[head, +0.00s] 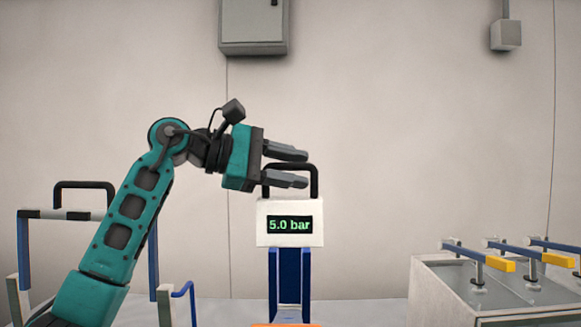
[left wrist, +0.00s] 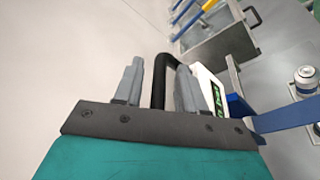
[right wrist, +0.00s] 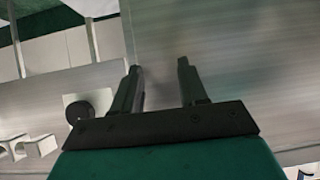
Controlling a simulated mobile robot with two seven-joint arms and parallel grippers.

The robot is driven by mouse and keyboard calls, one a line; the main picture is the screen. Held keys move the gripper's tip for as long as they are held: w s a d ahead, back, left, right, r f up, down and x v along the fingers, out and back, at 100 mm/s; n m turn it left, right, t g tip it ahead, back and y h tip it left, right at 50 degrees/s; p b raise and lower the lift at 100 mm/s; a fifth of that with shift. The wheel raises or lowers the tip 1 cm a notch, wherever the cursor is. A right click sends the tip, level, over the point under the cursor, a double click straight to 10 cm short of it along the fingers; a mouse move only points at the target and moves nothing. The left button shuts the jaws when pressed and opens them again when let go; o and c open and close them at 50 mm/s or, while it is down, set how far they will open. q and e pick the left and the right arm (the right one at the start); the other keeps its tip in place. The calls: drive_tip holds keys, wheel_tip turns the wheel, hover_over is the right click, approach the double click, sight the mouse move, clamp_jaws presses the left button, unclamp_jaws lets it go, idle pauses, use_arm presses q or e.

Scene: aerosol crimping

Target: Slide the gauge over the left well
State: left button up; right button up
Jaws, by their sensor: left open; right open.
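The gauge (head: 291,208) is a white box with a green "5.0 bar" display and a black arched handle, above two blue uprights in the middle of the head view. It also shows in the left wrist view (left wrist: 206,92). My left gripper (head: 297,167) is open at the handle. In the left wrist view (left wrist: 158,75) the black handle shows between its fingers, with a gap on the left finger's side; I cannot tell contact. My right gripper (right wrist: 158,75) is open and empty over a grey metal surface. I cannot make out the left well.
A grey tank (head: 430,292) with yellow-handled levers stands at the right. A frame with a black handle (head: 84,185) stands at the left, partly behind my left arm. A can (left wrist: 305,78) stands near the gauge. A wall cabinet (head: 253,25) hangs above.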

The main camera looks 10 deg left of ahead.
use_arm(q)
drive_tip(key=shift+r, duration=0.1)
clamp_jaws()
drive_tip(key=shift+a, duration=0.1)
idle(0.4)
